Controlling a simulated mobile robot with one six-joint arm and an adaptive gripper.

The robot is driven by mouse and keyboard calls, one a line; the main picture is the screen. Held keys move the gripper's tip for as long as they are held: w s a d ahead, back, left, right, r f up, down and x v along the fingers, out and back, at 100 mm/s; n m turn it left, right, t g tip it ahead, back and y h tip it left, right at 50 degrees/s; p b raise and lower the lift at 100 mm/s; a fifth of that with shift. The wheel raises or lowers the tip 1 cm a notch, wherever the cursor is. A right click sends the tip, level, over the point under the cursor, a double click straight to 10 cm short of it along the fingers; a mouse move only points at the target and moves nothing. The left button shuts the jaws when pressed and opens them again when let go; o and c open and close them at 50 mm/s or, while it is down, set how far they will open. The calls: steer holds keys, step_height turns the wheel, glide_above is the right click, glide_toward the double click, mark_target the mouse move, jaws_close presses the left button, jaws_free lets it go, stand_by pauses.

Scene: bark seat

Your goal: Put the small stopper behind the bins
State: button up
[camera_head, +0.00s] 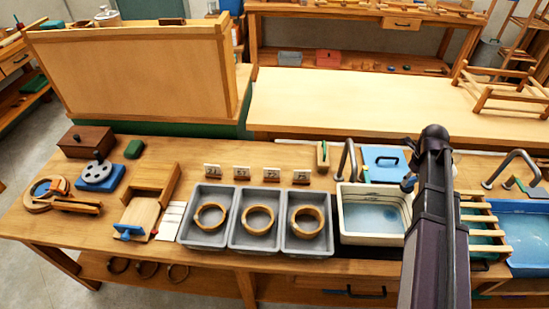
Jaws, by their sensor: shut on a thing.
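Three grey bins stand side by side at the front of the workbench: the left bin (186,236), the middle bin (236,240) and the right bin (290,244). Each holds a wooden ring. My arm rises at the right. My gripper (408,183) is mostly hidden behind it; only a small dark part shows, by the far right corner of the white basin. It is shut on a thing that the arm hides. I cannot make out the small stopper anywhere in the open.
Several small cards (241,172) stand in a row behind the bins, with a narrow strip of bare bench there. A blue tray (380,157) lies behind the basin.

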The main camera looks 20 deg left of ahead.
mark_target(412, 179)
step_height(412, 179, up, 10)
steer(key=p, duration=0.9)
steer(key=shift+r, duration=0.2)
steer(key=shift+f, duration=0.1)
